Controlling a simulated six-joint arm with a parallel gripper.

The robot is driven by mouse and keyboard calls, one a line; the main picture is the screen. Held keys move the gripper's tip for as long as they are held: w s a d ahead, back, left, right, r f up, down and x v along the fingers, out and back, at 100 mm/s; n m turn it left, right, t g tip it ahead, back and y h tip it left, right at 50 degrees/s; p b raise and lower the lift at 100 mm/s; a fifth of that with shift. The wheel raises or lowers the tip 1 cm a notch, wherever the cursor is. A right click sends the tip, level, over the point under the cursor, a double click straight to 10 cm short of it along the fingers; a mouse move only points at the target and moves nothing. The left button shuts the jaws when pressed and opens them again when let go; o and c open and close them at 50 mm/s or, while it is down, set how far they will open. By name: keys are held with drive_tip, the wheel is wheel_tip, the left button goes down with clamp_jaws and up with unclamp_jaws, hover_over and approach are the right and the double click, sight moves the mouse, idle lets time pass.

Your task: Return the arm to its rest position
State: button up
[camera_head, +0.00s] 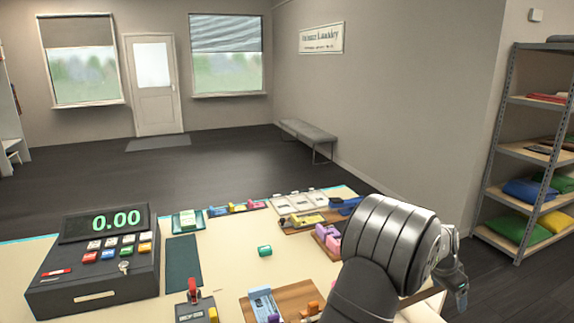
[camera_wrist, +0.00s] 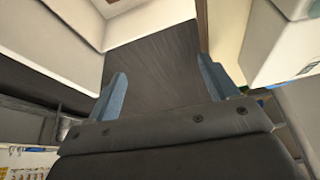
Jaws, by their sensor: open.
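My gripper (camera_wrist: 162,92) shows in the wrist view with its two blue-grey fingers spread wide apart. Nothing is between them, and the dark floor shows through the gap. In the head view my arm rises at the lower right of the counter. My gripper (camera_head: 461,292) hangs past the counter's right edge, partly hidden behind the wrist. It touches nothing that I can see.
A metal shelf (camera_head: 497,150) with folded cloth stands at right. Dark floor (camera_head: 240,165) is open behind.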

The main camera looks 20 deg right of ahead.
drive_tip(key=w+r, duration=0.6)
drive_tip(key=r, duration=0.2)
drive_tip(key=shift+d+r, duration=0.15)
drive_tip(key=shift+d, duration=0.25)
